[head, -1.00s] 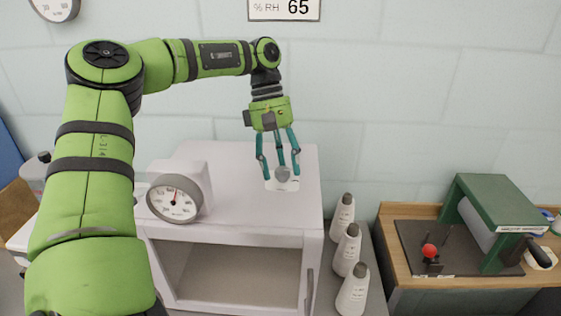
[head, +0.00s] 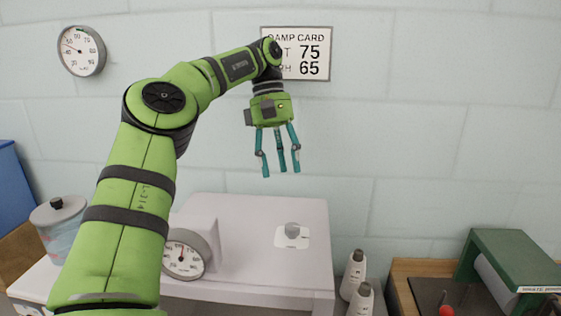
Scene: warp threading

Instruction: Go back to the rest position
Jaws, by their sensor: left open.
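My left gripper (head: 280,170) hangs fingers-down in the air in front of the wall, above the white cabinet (head: 262,215). Its teal fingers are spread open and nothing is between them. Below it, apart from it, a small grey knob (head: 292,230) on a white plate sits on the cabinet top. My left arm comes in from the lower left and arches over to the gripper. My right gripper is not in view.
A dial gauge (head: 185,254) stands at the cabinet's front left. A lidded jar (head: 59,231) is further left. White bottles (head: 354,275) stand right of the cabinet. A green-framed roller device (head: 513,262) is at the far right. A wall card (head: 312,68) is behind my wrist.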

